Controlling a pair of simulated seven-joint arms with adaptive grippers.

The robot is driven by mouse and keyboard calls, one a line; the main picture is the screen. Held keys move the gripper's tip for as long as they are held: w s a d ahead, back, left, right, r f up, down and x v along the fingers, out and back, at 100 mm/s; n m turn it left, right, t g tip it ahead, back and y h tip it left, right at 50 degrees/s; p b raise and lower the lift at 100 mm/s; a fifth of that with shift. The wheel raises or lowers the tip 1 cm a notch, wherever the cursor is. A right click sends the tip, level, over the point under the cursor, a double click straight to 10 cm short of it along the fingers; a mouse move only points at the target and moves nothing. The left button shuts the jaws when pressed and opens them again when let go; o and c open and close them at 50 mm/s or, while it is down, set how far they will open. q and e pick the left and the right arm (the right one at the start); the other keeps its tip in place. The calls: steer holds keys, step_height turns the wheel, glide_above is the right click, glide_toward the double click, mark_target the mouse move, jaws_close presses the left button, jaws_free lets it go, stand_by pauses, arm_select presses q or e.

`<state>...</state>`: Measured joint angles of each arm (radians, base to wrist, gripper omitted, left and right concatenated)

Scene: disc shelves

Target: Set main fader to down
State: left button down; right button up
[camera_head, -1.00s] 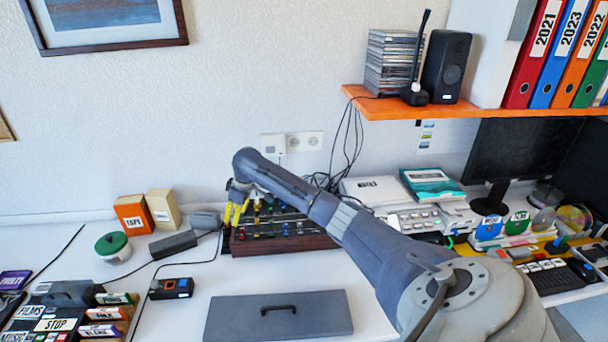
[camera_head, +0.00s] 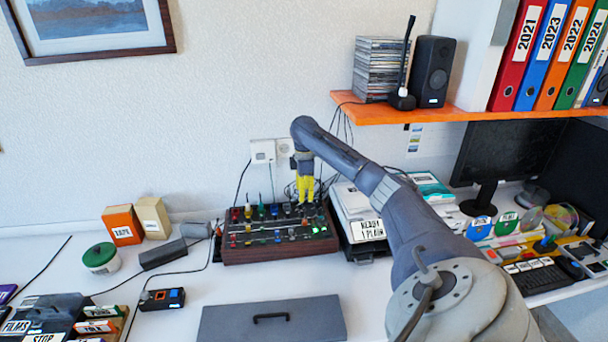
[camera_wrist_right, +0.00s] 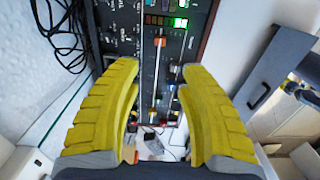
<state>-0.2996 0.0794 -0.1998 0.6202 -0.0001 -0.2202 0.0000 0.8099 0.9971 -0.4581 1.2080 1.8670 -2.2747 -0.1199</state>
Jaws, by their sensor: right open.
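The mixer console (camera_head: 280,253), dark with a wooden front and coloured knobs and sliders, sits on the white desk against the wall. My right gripper (camera_head: 306,192), with yellow fingers, is over the back right part of the console. In the right wrist view its open fingers (camera_wrist_right: 159,72) stand on both sides of the panel's slots, with nothing between them held. An orange fader cap (camera_wrist_right: 160,41) sits on a long slot, beyond the fingertips. Lit green indicators (camera_wrist_right: 180,22) are beside it. I cannot read which label marks the main fader. My left gripper is not in view.
A grey lidded box (camera_head: 225,320) with a handle lies in front of the console. A white device (camera_head: 357,208) stands close to its right. An orange shelf (camera_head: 450,113) hangs above right. Black cables (camera_wrist_right: 62,40) run behind the console.

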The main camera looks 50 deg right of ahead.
mark_target(304, 221)
step_height(304, 221, down, 14)
steer(key=shift+r, duration=0.2)
stand_by(0.4)
jaws_close()
stand_by(0.3)
steer(key=shift+a, duration=0.1)
stand_by(0.5)
